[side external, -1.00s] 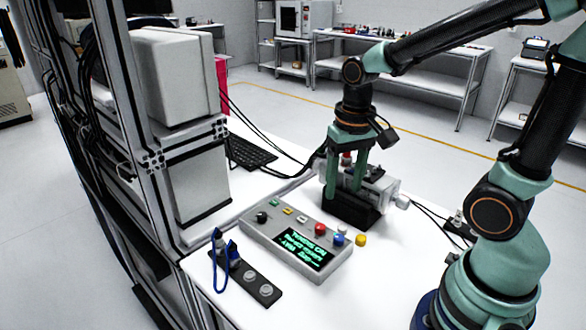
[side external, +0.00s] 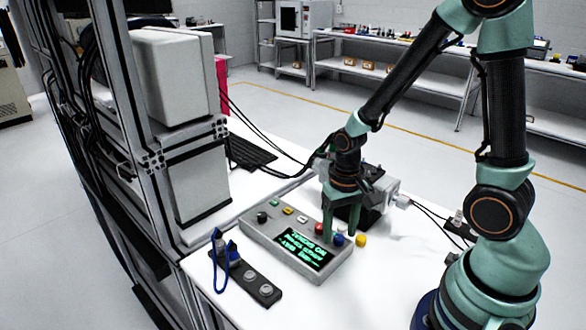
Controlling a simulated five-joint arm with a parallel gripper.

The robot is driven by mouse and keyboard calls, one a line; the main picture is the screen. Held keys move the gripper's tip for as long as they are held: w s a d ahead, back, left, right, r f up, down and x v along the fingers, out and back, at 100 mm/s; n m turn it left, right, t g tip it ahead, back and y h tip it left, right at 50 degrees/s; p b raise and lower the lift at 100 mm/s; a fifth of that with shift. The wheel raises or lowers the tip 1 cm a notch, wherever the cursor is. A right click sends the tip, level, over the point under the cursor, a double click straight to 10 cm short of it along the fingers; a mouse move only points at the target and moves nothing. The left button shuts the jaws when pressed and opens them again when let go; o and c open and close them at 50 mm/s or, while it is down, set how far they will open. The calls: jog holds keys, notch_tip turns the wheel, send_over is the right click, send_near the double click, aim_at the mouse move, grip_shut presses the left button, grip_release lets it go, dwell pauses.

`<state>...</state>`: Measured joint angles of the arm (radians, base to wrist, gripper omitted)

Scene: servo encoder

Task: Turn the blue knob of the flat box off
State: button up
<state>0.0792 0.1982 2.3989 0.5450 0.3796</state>
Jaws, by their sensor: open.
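The flat grey box (side external: 265,236) lies on the white table, with a lit screen and a row of coloured controls. Its blue knob (side external: 339,240) is at the right end, beside a red button (side external: 319,229). My gripper (side external: 341,231) points down over this end of the box, jaws open. One finger shows left of the blue knob and the other to its right and behind. I cannot tell whether either finger touches the knob. The upper part of the knob is partly hard to make out between the fingers.
A yellow knob (side external: 361,240) is just right of the box. A grey device on a black base (side external: 374,216) stands close behind my gripper, with cables. A black strip with round buttons and a blue strap (side external: 256,284) lies in front. A rack (side external: 150,200) stands left.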

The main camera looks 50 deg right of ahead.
jog(key=shift+f, duration=0.45)
grip_shut()
jog(key=n, duration=0.5)
jog(key=shift+n, duration=0.4)
jog(key=n, duration=0.6)
jog(key=shift+r, duration=0.1)
dwell(0.5)
